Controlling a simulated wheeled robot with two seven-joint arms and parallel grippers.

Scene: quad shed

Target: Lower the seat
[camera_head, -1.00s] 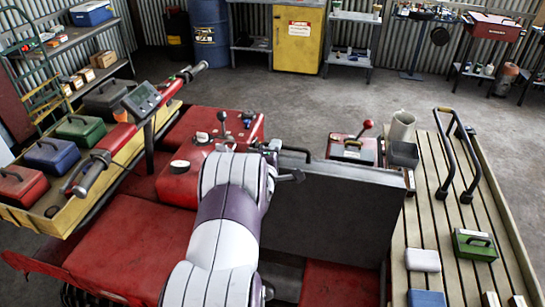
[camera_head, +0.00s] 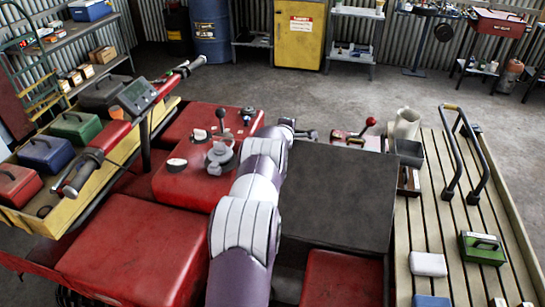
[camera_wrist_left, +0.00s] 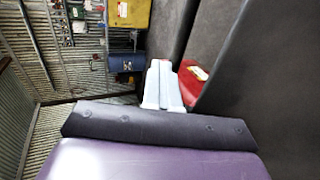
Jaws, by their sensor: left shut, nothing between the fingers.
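The seat, a dark grey panel (camera_head: 345,190), stands tilted over the red quad body, its broad face turned up toward the head camera. In the left wrist view a large dark panel (camera_wrist_left: 265,85) fills the right side. My left arm runs along the seat's left side in the head view. My left gripper (camera_head: 305,133) is near the seat's upper left corner; its exact contact with the seat cannot be told. In the left wrist view its pale fingers (camera_wrist_left: 163,85) are shut and empty. My right gripper is not in view.
A red fuel tank or cowl (camera_head: 190,180) and a handlebar (camera_head: 95,155) lie left of the arm. A slatted wooden rack (camera_head: 430,205) with a black rail handle (camera_head: 465,150) is at the right. A yellow tray (camera_head: 20,215) holds several toolboxes. Open concrete floor lies behind.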

